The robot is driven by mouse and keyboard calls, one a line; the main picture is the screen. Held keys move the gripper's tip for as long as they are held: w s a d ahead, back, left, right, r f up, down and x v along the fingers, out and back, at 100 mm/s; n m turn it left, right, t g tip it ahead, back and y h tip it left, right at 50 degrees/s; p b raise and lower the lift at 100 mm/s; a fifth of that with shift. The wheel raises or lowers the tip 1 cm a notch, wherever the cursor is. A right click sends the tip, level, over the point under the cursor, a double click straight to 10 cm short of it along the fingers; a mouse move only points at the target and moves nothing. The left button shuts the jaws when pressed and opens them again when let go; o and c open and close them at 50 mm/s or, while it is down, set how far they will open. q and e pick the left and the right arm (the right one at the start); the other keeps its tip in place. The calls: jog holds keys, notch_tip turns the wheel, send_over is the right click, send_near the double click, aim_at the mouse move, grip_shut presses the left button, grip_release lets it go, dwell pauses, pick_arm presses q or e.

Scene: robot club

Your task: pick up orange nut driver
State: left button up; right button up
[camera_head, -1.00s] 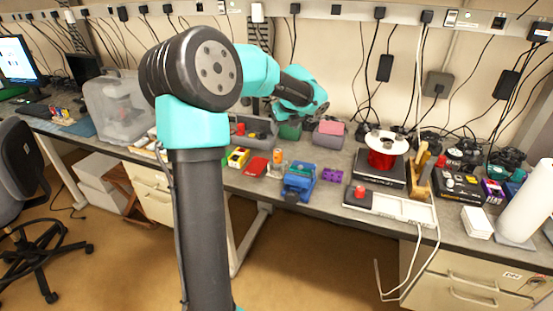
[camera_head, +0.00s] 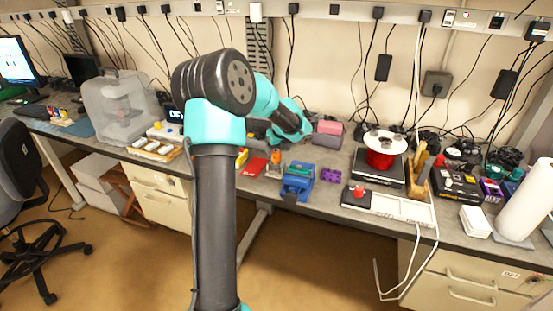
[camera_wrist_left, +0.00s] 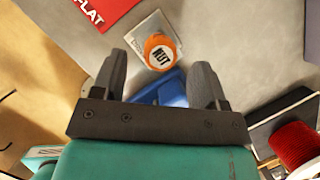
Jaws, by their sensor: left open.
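The orange nut driver (camera_head: 276,157) stands on the workbench among small tools. In the left wrist view its round orange end (camera_wrist_left: 159,50), with a white disc marked NUT, faces the camera. My left gripper (camera_wrist_left: 158,74) is open, and the orange end shows between and slightly beyond its fingertips. The driver's lower part is hidden in that view. In the head view my left gripper (camera_head: 277,140) is at the bench, just above and behind the driver, partly hidden by my arm. I cannot see contact. My right gripper is not in view.
A red block (camera_head: 257,166) marked FLAT in the wrist view (camera_wrist_left: 97,10) lies left of the driver. A blue holder (camera_head: 298,182) is close on the right, with a purple piece (camera_head: 331,175) beyond. A red spool (camera_head: 384,157) stands further right. The bench's front edge is near.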

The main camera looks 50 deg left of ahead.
aim_at(277, 151)
pick_arm(q)
jog(key=shift+x, duration=2.55)
jog(key=shift+a, duration=0.1)
jog(key=c, duration=1)
